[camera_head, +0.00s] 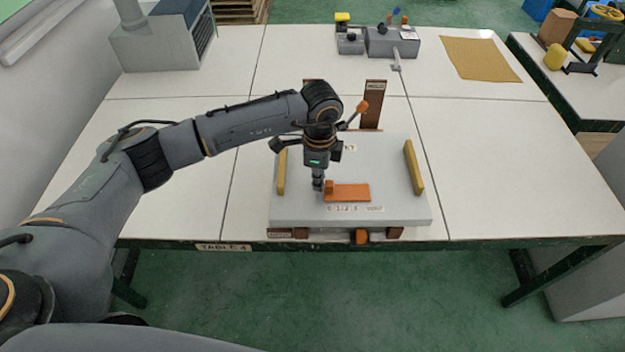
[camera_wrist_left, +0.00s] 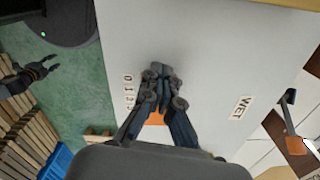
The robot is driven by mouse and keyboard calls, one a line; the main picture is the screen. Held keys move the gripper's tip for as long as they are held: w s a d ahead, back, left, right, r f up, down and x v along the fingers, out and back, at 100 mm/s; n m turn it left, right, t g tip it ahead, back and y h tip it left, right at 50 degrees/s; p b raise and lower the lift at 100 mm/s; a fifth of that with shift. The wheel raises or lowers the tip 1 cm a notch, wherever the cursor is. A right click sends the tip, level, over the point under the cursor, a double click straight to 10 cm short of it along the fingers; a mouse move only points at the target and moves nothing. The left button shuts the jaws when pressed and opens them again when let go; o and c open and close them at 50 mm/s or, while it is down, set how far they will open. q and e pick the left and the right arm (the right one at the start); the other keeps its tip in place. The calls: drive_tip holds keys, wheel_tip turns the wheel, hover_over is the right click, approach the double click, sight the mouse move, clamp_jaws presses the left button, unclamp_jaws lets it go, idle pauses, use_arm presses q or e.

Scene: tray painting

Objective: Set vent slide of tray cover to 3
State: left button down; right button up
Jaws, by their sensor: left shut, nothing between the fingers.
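The grey tray cover (camera_head: 390,207) lies flat near the table's front edge. Its orange vent slide (camera_head: 350,192) has a small raised block at its left end. A scale marked 0 1 2 3 VENT (camera_head: 355,209) runs in front of it. My left gripper (camera_head: 318,184) points down, shut and empty, at the left side of that block; I cannot tell if it touches. In the wrist view its fingers (camera_wrist_left: 166,82) hide most of the orange slide (camera_wrist_left: 155,118), beside the scale (camera_wrist_left: 129,90). The exact setting is unclear. My right gripper (camera_wrist_left: 32,75) shows with fingers apart.
Yellow bars (camera_head: 414,167) stand at both sides of the cover. A brown upright (camera_head: 373,105) and an orange-ended lever (camera_head: 362,107) stand behind it. A grey device (camera_head: 390,42) and a yellow mat (camera_head: 480,58) lie farther back. The table is clear left and right.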

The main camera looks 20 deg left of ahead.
sight(336, 191)
use_arm(q)
drive_tip(key=shift+w+d+b, duration=0.25)
drive_tip(key=shift+d+b, duration=0.05)
drive_tip(key=shift+d, duration=0.65)
drive_tip(key=shift+w+d+b, duration=0.3)
drive_tip(key=shift+d, duration=0.65)
drive_tip(key=shift+w+d+b, duration=0.25)
drive_tip(key=shift+d+b, duration=0.05)
drive_tip(key=shift+d, duration=0.65)
drive_tip(key=shift+s+a+p, duration=0.2)
drive_tip(key=shift+a+p, duration=0.15)
drive_tip(key=shift+a, duration=0.45)
wheel_tip(336, 191, up, 9)
drive_tip(key=p, duration=0.6)
